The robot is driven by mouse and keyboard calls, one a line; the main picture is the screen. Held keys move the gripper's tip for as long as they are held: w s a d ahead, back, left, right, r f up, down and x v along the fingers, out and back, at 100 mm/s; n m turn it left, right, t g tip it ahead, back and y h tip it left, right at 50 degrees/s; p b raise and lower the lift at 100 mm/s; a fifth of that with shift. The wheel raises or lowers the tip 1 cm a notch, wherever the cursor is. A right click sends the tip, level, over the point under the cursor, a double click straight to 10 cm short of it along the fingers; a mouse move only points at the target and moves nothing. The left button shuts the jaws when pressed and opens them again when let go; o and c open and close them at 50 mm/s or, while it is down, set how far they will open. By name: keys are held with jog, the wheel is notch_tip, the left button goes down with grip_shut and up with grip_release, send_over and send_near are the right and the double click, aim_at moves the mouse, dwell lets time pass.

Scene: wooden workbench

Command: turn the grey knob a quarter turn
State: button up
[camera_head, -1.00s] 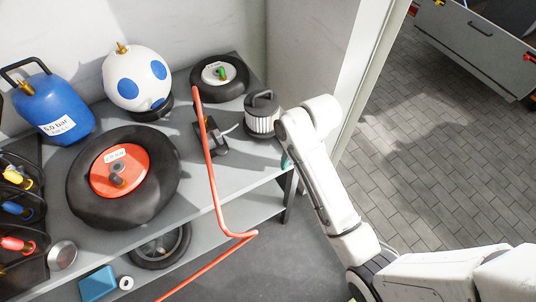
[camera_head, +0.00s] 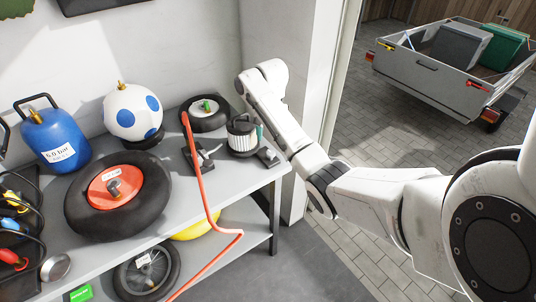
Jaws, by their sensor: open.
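A small dark fitting with a greyish top (camera_head: 268,156) sits near the bench's right edge, partly beside my arm. I cannot tell for certain which of these is the task's knob. My arm reaches in from the right, and its bent joint is above the back right of the bench. My gripper is not clearly visible. A small teal piece shows beside the pleated filter, and I cannot tell what it belongs to.
The bench (camera_head: 232,182) also holds a blue gas bottle (camera_head: 52,140), a spotted ball (camera_head: 133,112), a smaller tyre (camera_head: 204,120), the filter (camera_head: 241,139) and a black bracket (camera_head: 202,158). A red hose (camera_head: 201,180) hangs over the front edge.

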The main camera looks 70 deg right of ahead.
aim_at(270, 152)
notch_tip(270, 152, down, 7)
jog(key=shift+s+f, duration=0.1)
dwell(0.4)
jog(key=c, duration=1)
